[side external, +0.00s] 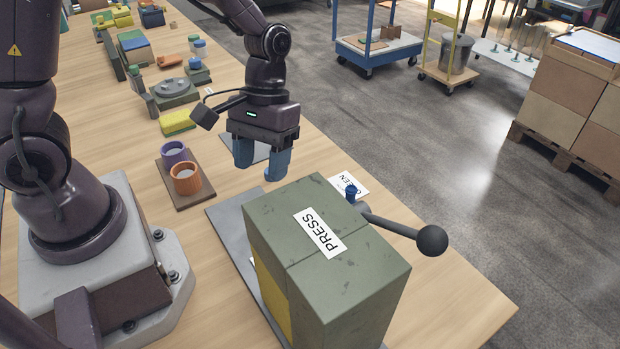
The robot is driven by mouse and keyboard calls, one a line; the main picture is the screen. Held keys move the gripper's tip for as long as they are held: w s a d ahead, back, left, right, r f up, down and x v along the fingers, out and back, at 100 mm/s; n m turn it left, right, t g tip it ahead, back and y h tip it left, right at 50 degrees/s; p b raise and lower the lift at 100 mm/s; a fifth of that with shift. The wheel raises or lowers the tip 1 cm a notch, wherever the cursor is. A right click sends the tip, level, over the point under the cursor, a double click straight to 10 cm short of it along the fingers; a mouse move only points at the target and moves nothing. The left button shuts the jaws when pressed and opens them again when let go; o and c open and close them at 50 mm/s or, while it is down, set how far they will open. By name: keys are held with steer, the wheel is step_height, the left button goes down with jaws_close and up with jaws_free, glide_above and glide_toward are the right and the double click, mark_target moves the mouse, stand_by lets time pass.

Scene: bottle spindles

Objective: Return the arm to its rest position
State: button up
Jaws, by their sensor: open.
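My gripper (261,165) points down above the wooden table in the side external view. Its two blue fingers stand apart with nothing between them. It hangs behind the green press box and to the right of the brown tray with two cups. A flat grey plate (248,150) lies on the table partly hidden behind the fingers. A small wrist camera sticks out to the left of my gripper.
The green press box (350,262) with a black-knobbed lever (400,229) stands in front. A tray (196,199) bears a purple cup (174,154) and an orange cup (187,180). Several blocks and fixtures line the table's far end. The table's right front corner is clear.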

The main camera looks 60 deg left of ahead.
steer(key=s+a+r+m+t+y, duration=0.1)
steer(key=s+a+r+m+t, duration=0.1)
steer(key=r, duration=0.6)
steer(key=s+a+r+m+t+y, duration=0.1)
steer(key=s+a+r+m+t, duration=0.1)
steer(key=s+r+t, duration=0.3)
step_height(320, 180, up, 4)
steer(key=shift+r+m+t, duration=0.2)
steer(key=shift+m+t, duration=0.5)
